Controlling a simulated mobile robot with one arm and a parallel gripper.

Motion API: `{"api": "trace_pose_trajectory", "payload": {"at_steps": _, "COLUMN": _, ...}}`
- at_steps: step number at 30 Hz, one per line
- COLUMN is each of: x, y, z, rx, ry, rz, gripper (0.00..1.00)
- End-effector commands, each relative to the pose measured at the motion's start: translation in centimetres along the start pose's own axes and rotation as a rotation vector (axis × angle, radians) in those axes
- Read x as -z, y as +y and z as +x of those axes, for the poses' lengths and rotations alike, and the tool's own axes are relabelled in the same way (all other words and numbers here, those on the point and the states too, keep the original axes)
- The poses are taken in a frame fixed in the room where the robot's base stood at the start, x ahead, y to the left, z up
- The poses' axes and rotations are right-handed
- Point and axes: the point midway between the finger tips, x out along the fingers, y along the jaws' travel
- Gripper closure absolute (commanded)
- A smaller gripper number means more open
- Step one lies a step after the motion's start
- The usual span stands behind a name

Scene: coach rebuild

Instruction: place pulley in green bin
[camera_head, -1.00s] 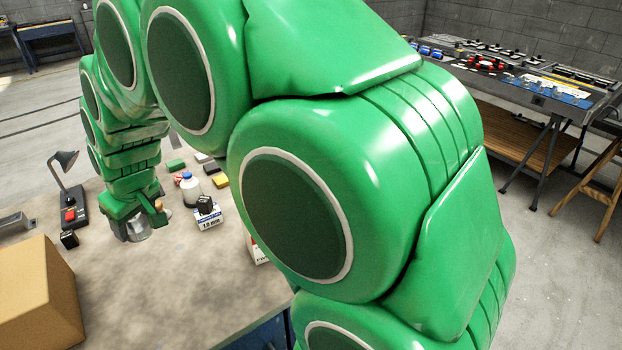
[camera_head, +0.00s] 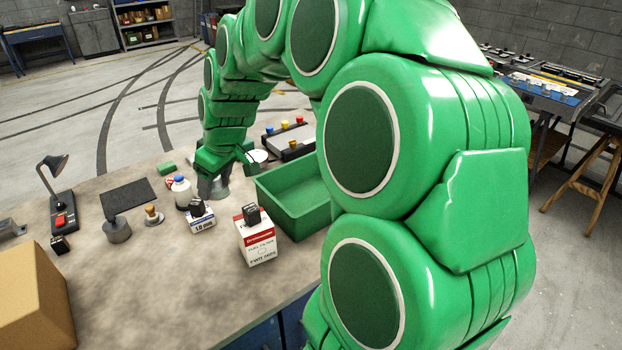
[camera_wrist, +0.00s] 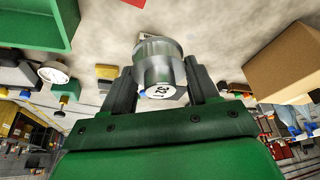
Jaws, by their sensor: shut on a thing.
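My gripper (camera_head: 212,184) is shut on a silver, stepped round metal piece, which I take to be the pulley (camera_wrist: 160,72). In the wrist view it sits between both fingers, with a pale, numbered label on its near end. In the head view my gripper hangs above the table just left of the green bin (camera_head: 306,224), and the pulley is hard to tell from the fingers there. The bin is open-topped; my arm hides its right part. The bin also shows at the upper left of the wrist view (camera_wrist: 32,42).
A white-and-red box (camera_head: 257,244) with a black block on top stands in front of the bin. A bottle (camera_head: 181,192) and a small blue-white box (camera_head: 201,224) are close to the gripper. A cardboard box (camera_head: 30,300) stands at front left. The front middle table is clear.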

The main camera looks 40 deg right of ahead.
Motion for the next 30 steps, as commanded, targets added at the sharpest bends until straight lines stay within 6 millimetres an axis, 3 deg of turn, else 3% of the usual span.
{"api": "trace_pose_trajectory", "payload": {"at_steps": 6, "x": -3.5, "y": 4.6, "z": -1.4, "rx": 0.0, "ry": 0.003, "rz": 0.006, "gripper": 0.81}}
{"api": "trace_pose_trajectory", "payload": {"at_steps": 18, "x": -11.0, "y": 11.5, "z": -4.1, "rx": 0.001, "ry": 0.012, "rz": 0.007, "gripper": 0.81}}
{"api": "trace_pose_trajectory", "payload": {"at_steps": 24, "x": -14.9, "y": 14.2, "z": -5.5, "rx": -0.003, "ry": 0.022, "rz": 0.008, "gripper": 0.81}}
{"api": "trace_pose_trajectory", "payload": {"at_steps": 30, "x": -17.6, "y": 15.7, "z": -6.5, "rx": -0.003, "ry": 0.029, "rz": 0.007, "gripper": 0.81}}
